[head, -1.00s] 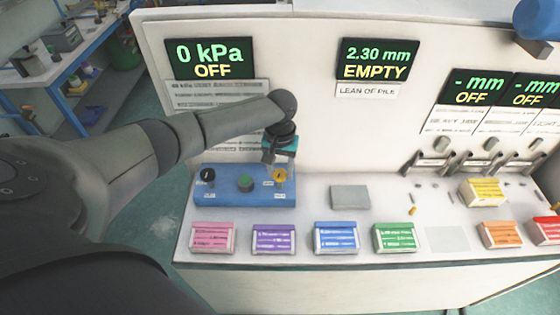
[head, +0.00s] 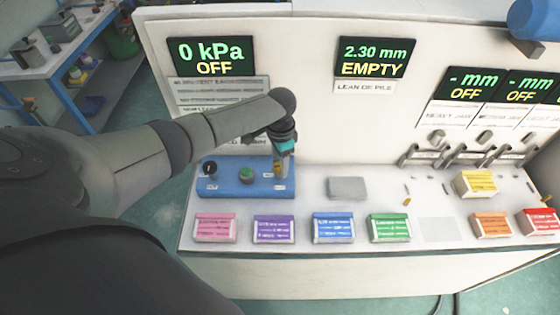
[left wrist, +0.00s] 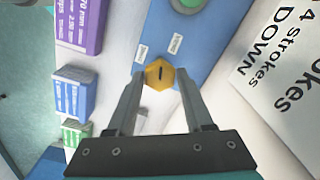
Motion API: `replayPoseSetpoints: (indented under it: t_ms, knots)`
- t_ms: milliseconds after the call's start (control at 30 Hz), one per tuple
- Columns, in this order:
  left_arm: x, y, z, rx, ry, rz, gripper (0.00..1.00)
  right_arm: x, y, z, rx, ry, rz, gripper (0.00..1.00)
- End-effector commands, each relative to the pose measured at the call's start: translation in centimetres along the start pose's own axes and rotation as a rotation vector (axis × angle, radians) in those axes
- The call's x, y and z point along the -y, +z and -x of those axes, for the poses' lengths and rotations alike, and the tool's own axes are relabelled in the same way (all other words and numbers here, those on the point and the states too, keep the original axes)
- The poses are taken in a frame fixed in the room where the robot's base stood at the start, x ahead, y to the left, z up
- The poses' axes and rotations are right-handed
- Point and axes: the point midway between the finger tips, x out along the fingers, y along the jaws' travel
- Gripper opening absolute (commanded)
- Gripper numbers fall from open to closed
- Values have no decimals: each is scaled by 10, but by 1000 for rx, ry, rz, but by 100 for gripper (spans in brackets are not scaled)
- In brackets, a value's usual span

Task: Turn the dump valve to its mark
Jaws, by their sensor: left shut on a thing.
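The dump valve is a yellow knob (left wrist: 160,74) with a dark line across its face, on a blue box (head: 230,189). Two small white labels with unreadable text lie beside it in the left wrist view. My left gripper (left wrist: 160,78) is shut on the knob, one finger on each side. In the head view my left gripper (head: 281,163) reaches down to the right end of the box and partly covers the knob. A black knob (head: 209,168) and a green button (head: 247,175) are on the same box. My right gripper is not in view.
Pink (head: 214,228), purple (head: 273,230), blue (head: 333,228) and green (head: 389,228) packs stand along the bench front. A grey block (head: 346,187) lies right of the box. One display (head: 211,57) reads 0 kPa OFF.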

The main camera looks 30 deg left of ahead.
Motion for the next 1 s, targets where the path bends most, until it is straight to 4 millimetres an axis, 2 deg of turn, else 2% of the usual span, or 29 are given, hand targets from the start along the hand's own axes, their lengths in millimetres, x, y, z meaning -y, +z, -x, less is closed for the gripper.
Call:
replayPoseSetpoints:
  t_ms: [333, 900, 933, 1000]
  knots:
    - [0, -1, 1, -5, -2, -158, 0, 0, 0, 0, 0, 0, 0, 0]
    - [0, -2, 1, -7, -2, -191, 0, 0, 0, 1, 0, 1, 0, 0]
    - [0, -2, 1, -7, -2, -190, 53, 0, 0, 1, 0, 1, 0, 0]
    - [0, -2, 1, -7, -2, -190, 61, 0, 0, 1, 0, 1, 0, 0]
